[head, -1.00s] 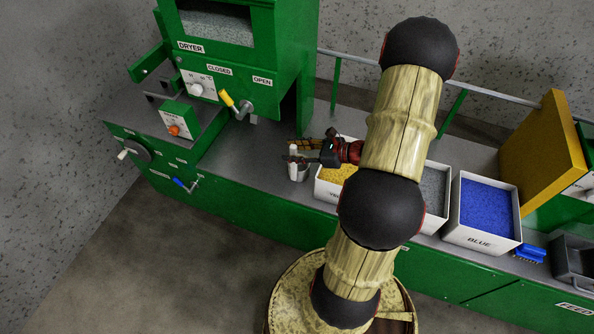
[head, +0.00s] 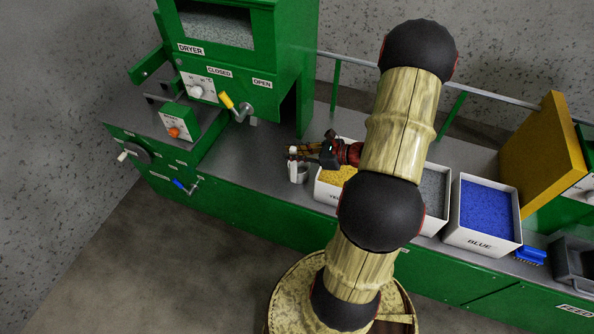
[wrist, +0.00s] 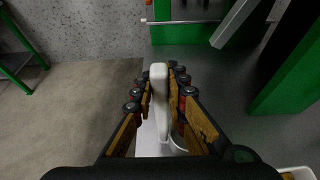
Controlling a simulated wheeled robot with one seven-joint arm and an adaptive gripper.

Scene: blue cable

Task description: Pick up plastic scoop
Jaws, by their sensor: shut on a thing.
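The white plastic scoop (head: 292,165) is upright on the grey counter left of the yellow bin, with its white handle (wrist: 158,100) rising between my fingers in the wrist view. A small grey round cup (head: 302,173) shows right beside it; I cannot tell whether it is part of the scoop. My gripper (head: 292,152) reaches in from the right and is shut on the scoop's handle, one finger on each side. The fingers and handle hide part of the cup in the wrist view (wrist: 180,138).
The yellow bin (head: 327,191) stands just right of the scoop, with the blue bin (head: 484,240) farther right. The green dryer (head: 270,45) rises behind and left. The counter (head: 250,165) left of the scoop is clear.

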